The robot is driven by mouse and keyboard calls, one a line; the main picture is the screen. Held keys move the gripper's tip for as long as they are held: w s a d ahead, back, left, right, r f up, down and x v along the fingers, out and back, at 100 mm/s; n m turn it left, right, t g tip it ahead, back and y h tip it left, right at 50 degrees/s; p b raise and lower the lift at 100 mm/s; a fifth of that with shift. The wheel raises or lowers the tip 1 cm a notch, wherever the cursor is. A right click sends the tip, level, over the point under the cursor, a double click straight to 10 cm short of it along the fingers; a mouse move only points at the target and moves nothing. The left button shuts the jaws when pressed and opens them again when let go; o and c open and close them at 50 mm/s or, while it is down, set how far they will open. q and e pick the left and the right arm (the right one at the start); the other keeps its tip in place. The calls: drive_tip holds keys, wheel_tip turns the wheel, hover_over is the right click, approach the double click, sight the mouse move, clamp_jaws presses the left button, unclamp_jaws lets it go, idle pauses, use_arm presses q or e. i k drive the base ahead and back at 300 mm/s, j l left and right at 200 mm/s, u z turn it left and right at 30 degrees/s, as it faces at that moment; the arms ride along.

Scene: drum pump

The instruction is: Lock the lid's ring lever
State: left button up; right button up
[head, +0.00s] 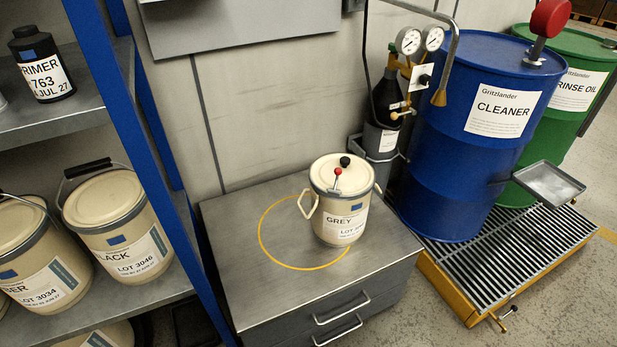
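A cream pail labelled GREY (341,222) stands upright on a grey metal cabinet top (232,225). It sits at the right part of a yellow circle (260,238) marked there, partly over its line. A cream lid (328,169) with a grey ring around its edge is on the pail. A small lever with a red ball (338,171) rises at the lid's front edge, and a black knob (345,161) is on the lid. I cannot tell whether the lever is locked. Neither of my grippers is in view.
A blue CLEANER drum (440,150) and a green RINSE OIL drum (577,90) stand on a yellow-edged grate (510,270) at right. A dark bottle with gauges (388,97) stands behind the pail. A blue-framed shelf (150,130) holds pails at left. The cabinet's left side is clear.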

sight(337, 172)
drive_tip(key=i+l+u, duration=0.15)
drive_tip(key=u, duration=0.25)
drive_tip(key=i+l+u, duration=0.1)
drive_tip(key=l+u, duration=0.45)
drive_tip(key=u, duration=0.2)
drive_tip(key=i+l+u, duration=0.1)
drive_tip(key=l+u, duration=0.3)
drive_tip(key=k+l+u, duration=0.2)
drive_tip(key=l, duration=1.5)
drive_tip(key=i+l, duration=0.05)
drive_tip(key=i, duration=0.1)
